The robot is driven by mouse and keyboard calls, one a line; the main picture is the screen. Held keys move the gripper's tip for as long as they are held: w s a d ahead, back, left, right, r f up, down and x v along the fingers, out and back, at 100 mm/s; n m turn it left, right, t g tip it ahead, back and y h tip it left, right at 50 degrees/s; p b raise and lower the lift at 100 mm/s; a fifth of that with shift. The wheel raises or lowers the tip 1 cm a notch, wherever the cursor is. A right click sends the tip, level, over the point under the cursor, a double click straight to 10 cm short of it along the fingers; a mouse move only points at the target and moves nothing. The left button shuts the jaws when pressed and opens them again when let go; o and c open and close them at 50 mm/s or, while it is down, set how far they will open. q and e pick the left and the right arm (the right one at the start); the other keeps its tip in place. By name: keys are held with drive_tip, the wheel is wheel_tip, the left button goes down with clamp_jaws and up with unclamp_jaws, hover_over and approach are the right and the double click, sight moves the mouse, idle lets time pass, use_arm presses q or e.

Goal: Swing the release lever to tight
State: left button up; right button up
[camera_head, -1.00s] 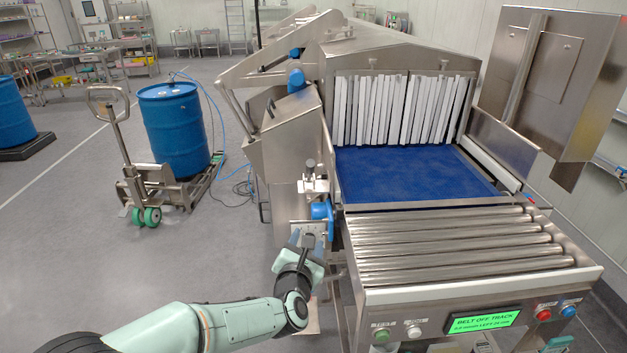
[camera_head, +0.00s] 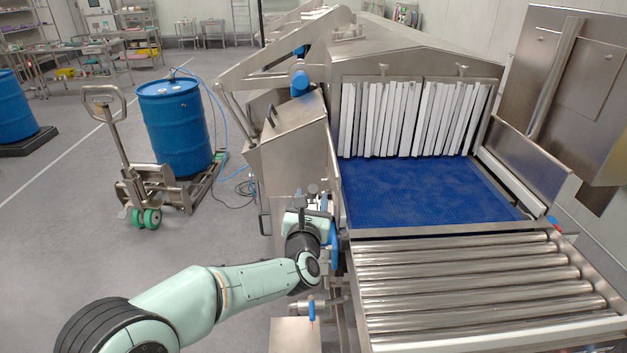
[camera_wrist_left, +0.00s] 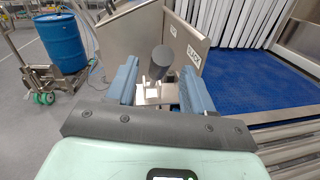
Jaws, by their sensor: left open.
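The release lever shows a dark round knob (camera_wrist_left: 158,60) on a short pale stem in the left wrist view. The knob stands between the two blue-grey fingers of my left gripper (camera_wrist_left: 155,82), with visible gaps on both sides. The fingers are open and not closed on it. In the head view my left gripper (camera_head: 308,206) is at the lever beside the conveyor's near left side, and it hides most of the lever and its mount. Small marked plates (camera_wrist_left: 193,54) stand behind the knob; I cannot read them surely. My right gripper is not in view.
A blue handwheel (camera_head: 334,246) sits just right of my gripper. The steel roller bed (camera_head: 470,285) and blue belt (camera_head: 425,190) lie to the right. A steel housing (camera_head: 290,145) rises behind.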

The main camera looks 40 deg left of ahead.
use_arm(q)
drive_tip(key=p+x, duration=0.1)
drive_tip(key=x, duration=0.3)
drive_tip(key=shift+w+a+r+p, duration=0.15)
drive_tip(key=shift+w+r+p, duration=0.05)
drive_tip(key=shift+p, duration=0.1)
drive_tip(key=shift+p+x, duration=0.3)
drive_tip(key=shift+x, duration=0.55)
drive_tip(key=shift+f, duration=0.2)
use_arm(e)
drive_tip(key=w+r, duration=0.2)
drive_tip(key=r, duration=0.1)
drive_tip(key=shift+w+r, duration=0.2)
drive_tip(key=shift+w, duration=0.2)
use_arm(q)
drive_tip(key=shift+s, duration=0.1)
clamp_jaws()
